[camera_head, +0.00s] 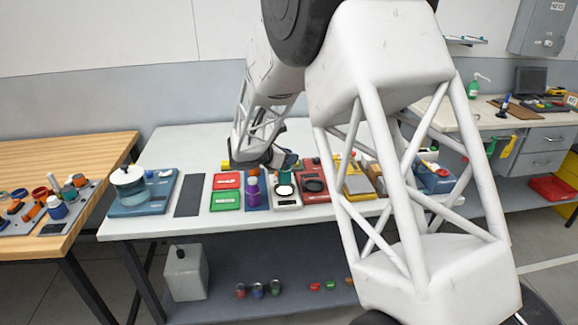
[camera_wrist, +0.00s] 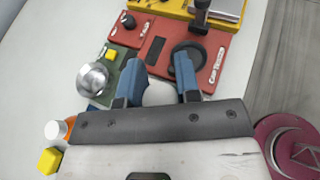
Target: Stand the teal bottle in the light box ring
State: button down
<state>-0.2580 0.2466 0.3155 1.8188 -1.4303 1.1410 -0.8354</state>
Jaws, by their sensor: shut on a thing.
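My gripper (camera_head: 277,160) hangs over the back part of the white table and is shut on the teal bottle (camera_head: 286,179). Only a small teal part of the bottle shows below the gripper. The light box (camera_head: 286,201) is a pale unit with a glowing white oval, right under or just behind the bottle; I cannot tell whether they touch. Its ring is not clear. In the wrist view my two blue fingers (camera_wrist: 158,85) stand apart with a pale shape between them, and the bottle is mostly hidden there.
A red unit with a black ring (camera_head: 313,186) stands right of the light box, and it shows ahead in the wrist view (camera_wrist: 205,75). A purple bottle (camera_head: 253,194) stands to the left. A silver ball (camera_wrist: 93,78) is close to the left finger. A dark mat (camera_head: 189,195) lies bare farther left.

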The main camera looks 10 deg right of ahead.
aim_at(289, 167)
dwell(0.3)
jog(key=shift+f, duration=1.7)
jog(key=shift+f, duration=0.3)
jog(key=c, duration=0.8)
grip_release()
jog(key=shift+a+r, duration=0.1)
jog(key=shift+r, duration=0.25)
jog(key=v, duration=1.1)
jog(key=shift+s+a+r, duration=0.1)
jog(key=shift+s+a, duration=0.15)
jog(key=shift+a, duration=0.05)
